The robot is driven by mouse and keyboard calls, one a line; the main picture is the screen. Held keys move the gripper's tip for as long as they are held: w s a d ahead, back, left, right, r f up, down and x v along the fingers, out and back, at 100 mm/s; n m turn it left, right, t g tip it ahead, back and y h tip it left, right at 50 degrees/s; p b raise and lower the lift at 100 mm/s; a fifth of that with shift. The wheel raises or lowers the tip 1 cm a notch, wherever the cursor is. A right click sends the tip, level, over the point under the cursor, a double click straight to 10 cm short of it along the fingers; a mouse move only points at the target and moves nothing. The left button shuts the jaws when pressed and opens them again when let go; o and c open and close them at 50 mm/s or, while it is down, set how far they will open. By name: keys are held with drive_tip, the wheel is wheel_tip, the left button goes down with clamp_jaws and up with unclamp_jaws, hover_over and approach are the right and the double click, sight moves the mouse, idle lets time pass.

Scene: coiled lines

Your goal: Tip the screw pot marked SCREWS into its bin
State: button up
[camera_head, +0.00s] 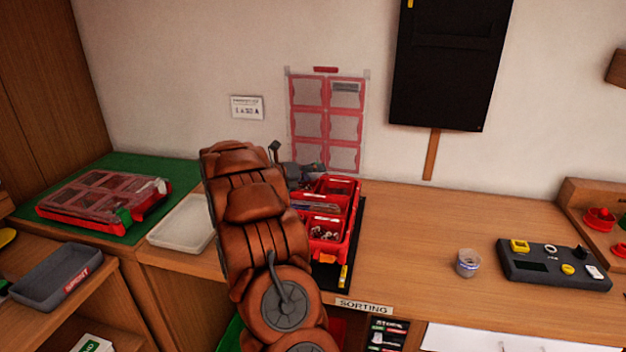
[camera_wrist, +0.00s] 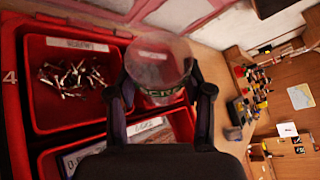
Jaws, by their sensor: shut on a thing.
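My gripper (camera_wrist: 160,88) is shut on a clear pot (camera_wrist: 163,62) in the wrist view, one finger on each side. The pot holds something dark near one end; its label is too blurred to read. It is above or beside the red bins, and I cannot tell how far it is tilted. A red bin with metal screws (camera_wrist: 72,76) lies left of the pot, with a white label on its rim. In the head view, the red sorting case (camera_head: 350,238) stands on the bench, partly behind my arm. My gripper there (camera_head: 305,174) is over its far end, and the held pot is not clear.
Another clear pot (camera_head: 467,264) stands on the bench to the right, near a dark tray of small parts (camera_head: 553,268). A white tray (camera_head: 182,222) and a lidded red case (camera_head: 104,199) are to the left. Bench between case and pot is clear.

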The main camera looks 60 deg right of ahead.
drive_tip(key=shift+f+m+b, duration=0.1)
drive_tip(key=shift+m+b, duration=0.3)
drive_tip(key=shift+b, duration=1.05)
drive_tip(key=shift+t+b, duration=0.3)
drive_tip(key=shift+b, duration=0.05)
drive_tip(key=m+b, duration=0.1)
drive_tip(key=m+t+b, duration=0.1)
drive_tip(key=b, duration=0.1)
drive_tip(key=m+t+b, duration=0.1)
drive_tip(key=m, duration=0.1)
drive_tip(key=shift+w+y+b, duration=0.3)
drive_tip(key=shift+y+b, duration=0.05)
drive_tip(key=shift+y, duration=0.05)
drive_tip(key=shift+w+r+m+t+b, duration=0.15)
drive_tip(key=shift+r+m+t+b, duration=0.15)
drive_tip(key=shift+m+t+b, duration=0.65)
drive_tip(key=shift+n+g+b, duration=0.25)
drive_tip(key=shift+g+b, duration=0.1)
drive_tip(key=shift+b, duration=0.05)
drive_tip(key=shift+r, duration=0.2)
